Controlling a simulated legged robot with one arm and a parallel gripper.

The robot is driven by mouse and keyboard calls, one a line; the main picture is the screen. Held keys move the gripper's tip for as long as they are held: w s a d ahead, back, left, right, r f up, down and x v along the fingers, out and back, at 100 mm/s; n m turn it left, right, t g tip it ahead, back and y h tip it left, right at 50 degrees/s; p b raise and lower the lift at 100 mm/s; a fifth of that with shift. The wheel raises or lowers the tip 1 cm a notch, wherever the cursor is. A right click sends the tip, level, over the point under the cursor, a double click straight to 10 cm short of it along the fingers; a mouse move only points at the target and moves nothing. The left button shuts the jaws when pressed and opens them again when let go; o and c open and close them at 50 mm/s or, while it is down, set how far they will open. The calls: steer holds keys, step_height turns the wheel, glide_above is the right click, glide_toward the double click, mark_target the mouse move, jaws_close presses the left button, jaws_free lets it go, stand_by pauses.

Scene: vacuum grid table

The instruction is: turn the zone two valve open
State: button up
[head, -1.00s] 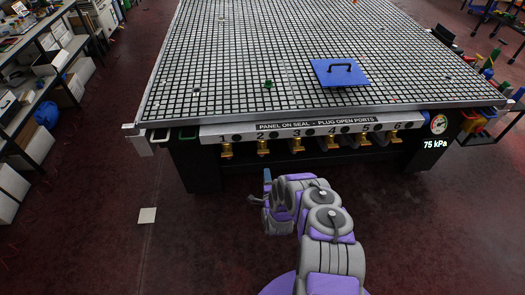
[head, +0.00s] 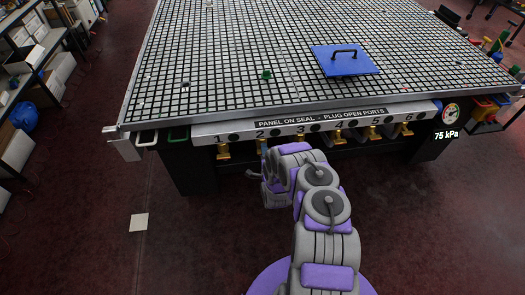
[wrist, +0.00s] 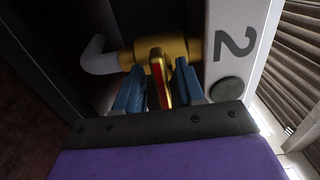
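The zone two valve (wrist: 174,50) shows in the wrist view as a brass body with a grey elbow pipe (wrist: 98,58) on its left. Its handle (wrist: 158,75), yellow with a red stripe, stands across the body and points towards my gripper. My gripper (wrist: 158,68) has its two blue fingers on either side of the handle, with gaps visible on both sides. It looks open and not clamped.
The white rail (head: 300,127) carries numbers 1 to 6, with brass valves below, such as valve 1 (head: 223,151). A gauge (head: 451,113) reads 75 kPa. A blue panel (head: 345,61) and a green plug (head: 266,74) lie on the grid table (head: 215,60).

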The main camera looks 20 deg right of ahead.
steer(key=shift+a, duration=0.2)
steer(key=shift+c, duration=0.4)
jaws_close()
steer(key=shift+s+d, duration=0.1)
steer(key=shift+n, duration=0.3)
steer(key=n+p, duration=0.2)
steer(key=n, duration=0.1)
steer(key=shift+n, duration=0.3)
steer(key=n+p, duration=0.2)
steer(key=n, duration=0.3)
steer(key=n+p, duration=0.2)
steer(key=n, duration=0.3)
steer(key=shift+n+p, duration=0.55)
steer(key=shift+n, duration=1.25)
